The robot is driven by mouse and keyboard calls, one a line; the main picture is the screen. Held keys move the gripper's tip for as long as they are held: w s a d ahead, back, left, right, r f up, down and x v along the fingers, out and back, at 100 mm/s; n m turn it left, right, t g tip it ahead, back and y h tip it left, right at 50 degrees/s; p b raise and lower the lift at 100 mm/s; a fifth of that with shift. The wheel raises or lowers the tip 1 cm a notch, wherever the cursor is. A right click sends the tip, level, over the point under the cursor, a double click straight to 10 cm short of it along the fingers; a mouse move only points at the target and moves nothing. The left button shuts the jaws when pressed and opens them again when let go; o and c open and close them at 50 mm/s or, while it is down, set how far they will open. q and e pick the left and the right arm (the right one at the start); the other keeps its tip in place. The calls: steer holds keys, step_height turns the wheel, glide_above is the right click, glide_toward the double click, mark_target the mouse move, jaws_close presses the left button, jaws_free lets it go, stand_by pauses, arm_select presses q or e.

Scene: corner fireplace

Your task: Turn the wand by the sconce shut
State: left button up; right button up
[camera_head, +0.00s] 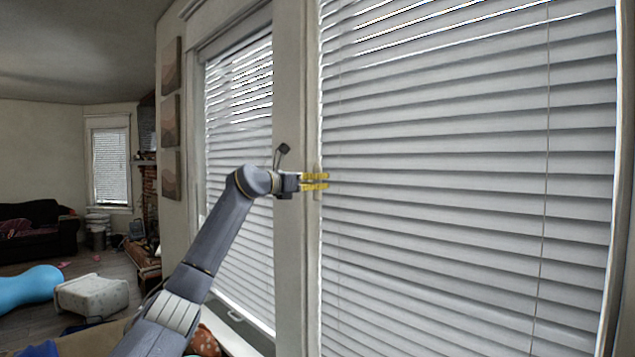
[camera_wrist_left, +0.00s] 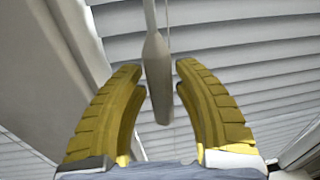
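The grey wand (camera_wrist_left: 158,75) hangs in front of the blinds in the left wrist view, with its thicker lower end between my left gripper's yellow fingers (camera_wrist_left: 160,68). A narrow gap shows on each side of it, so the fingers are open around it and do not appear to touch it. In the head view my left gripper (camera_head: 314,181) is at the left edge of the large blinds (camera_head: 450,180), beside the white window post. The wand is hard to make out there. I see no sconce. My right gripper is out of view.
A second window with blinds (camera_head: 240,120) is left of the white post (camera_head: 291,90). Thin cords (camera_head: 545,180) hang over the large blinds at right. A white ottoman (camera_head: 92,294) and a blue object (camera_head: 28,287) are on the floor at far left.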

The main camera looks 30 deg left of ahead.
arm_select(q)
jaws_close()
steer(key=shift+n+y, duration=0.5)
steer(key=shift+y, duration=0.3)
steer(key=shift+o, duration=2)
jaws_free()
steer(key=shift+s, duration=0.15)
steer(key=v, duration=1.1)
steer(key=shift+s+f, duration=0.25)
steer(key=shift+s, duration=0.1)
steer(key=shift+a, duration=0.1)
